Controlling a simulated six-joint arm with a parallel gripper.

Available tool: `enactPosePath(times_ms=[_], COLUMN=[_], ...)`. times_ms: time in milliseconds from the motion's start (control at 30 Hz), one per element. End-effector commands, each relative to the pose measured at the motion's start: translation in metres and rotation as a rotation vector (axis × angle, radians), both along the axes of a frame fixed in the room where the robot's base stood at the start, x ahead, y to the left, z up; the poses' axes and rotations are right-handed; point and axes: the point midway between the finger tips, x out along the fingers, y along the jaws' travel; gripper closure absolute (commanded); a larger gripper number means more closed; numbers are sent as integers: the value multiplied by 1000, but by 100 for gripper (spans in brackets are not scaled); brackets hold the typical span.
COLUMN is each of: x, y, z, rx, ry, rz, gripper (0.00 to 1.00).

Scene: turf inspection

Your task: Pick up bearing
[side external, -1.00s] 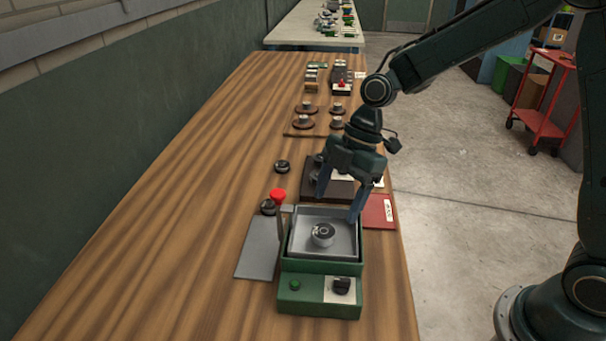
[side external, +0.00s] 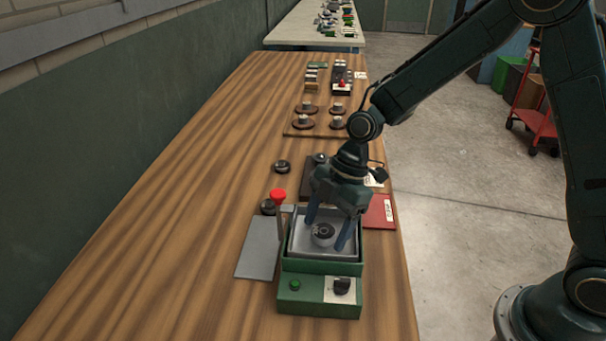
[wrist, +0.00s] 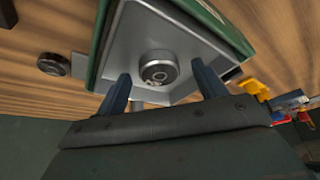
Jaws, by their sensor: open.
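The bearing (side external: 323,234) is a short grey metal ring. It sits on the floor of a grey metal tray (side external: 299,246) set in a green box with a control panel. In the side view my gripper (side external: 327,236) is over the tray, its two blue-grey fingers apart and reaching down on either side of the bearing. In the wrist view the bearing (wrist: 158,68) appears between and a little beyond the open fingertips, and nothing is held. Whether the fingers touch the tray cannot be told.
A red-knobbed lever (side external: 279,197) stands at the tray's left, near a grey plate (side external: 258,248). A red card (side external: 379,212) lies at the right. Dark round parts (side external: 282,166) lie behind. The wooden table (side external: 170,230) is clear at the left.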

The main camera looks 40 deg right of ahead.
Motion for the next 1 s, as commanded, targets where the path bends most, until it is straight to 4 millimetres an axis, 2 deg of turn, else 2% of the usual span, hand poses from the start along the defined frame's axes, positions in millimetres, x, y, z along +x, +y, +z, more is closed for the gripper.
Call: enactPosePath(times_ms=[467, 500, 700, 800, 1000], x=[0, 0, 0, 0, 1], y=[0, 0, 0, 0, 0], z=[-1, -1, -1, 0, 0], rx=[0, 0, 0, 1, 1], ry=[-1, -1, -1, -2, -2], rz=[1, 0, 1, 0, 0], gripper=[30, 32, 71, 87, 87])
